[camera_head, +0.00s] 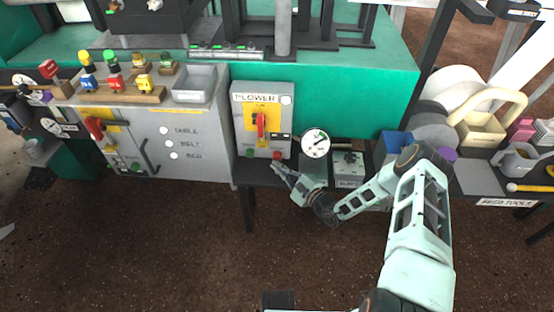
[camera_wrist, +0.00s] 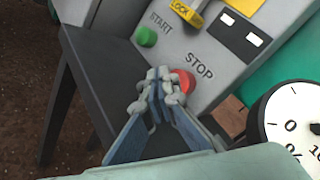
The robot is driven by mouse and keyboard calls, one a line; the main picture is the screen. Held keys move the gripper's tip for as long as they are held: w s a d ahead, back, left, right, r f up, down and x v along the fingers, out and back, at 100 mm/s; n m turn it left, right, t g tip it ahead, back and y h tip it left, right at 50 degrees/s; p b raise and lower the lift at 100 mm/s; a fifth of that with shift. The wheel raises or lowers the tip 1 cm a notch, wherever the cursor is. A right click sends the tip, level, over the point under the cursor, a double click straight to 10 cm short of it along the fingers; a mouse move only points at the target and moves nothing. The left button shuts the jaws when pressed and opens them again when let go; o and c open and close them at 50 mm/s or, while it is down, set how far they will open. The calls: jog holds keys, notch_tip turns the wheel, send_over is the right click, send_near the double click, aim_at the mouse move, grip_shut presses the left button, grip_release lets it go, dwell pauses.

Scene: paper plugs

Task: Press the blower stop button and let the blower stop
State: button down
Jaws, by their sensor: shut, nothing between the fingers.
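The grey blower box (camera_head: 279,98) stands at the front edge of the green machine, with a red switch handle on a yellow plate. Its red stop button (camera_wrist: 183,82) shows in the wrist view under the STOP label, partly hidden by my fingertips. In the head view the stop button (camera_head: 277,155) is at the box's lower right. The green start button (camera_wrist: 146,37) is to its left. My gripper (camera_wrist: 158,82) is shut and empty, its tips overlapping the stop button's left side in the picture. I cannot tell whether they touch it. My gripper also shows in the head view (camera_head: 276,167).
A round white gauge (camera_head: 316,143) stands just right of the box. A dark shelf (camera_head: 246,173) lies under the box. A grey cabinet (camera_head: 165,140) with switches is to the left, and a blue bin (camera_head: 391,144) to the right. Open floor lies in front.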

aim_at(278, 179)
jog(key=shift+w+r, duration=0.1)
jog(key=shift+w, duration=0.3)
jog(key=shift+w+r+b, duration=0.45)
jog(key=shift+w+b, duration=0.2)
jog(key=shift+w, duration=0.2)
dwell(1.0)
jog(key=shift+s, duration=0.2)
jog(key=shift+s+f+p, duration=0.2)
jog(key=shift+s+p, duration=0.65)
jog(key=shift+p, duration=0.2)
jog(key=shift+s+f+p, duration=0.15)
jog(key=shift+s+p, duration=0.25)
jog(key=shift+s, duration=0.5)
jog(key=shift+s+f+p, duration=0.15)
jog(key=shift+s+p, duration=0.2)
jog(key=shift+s, duration=0.5)
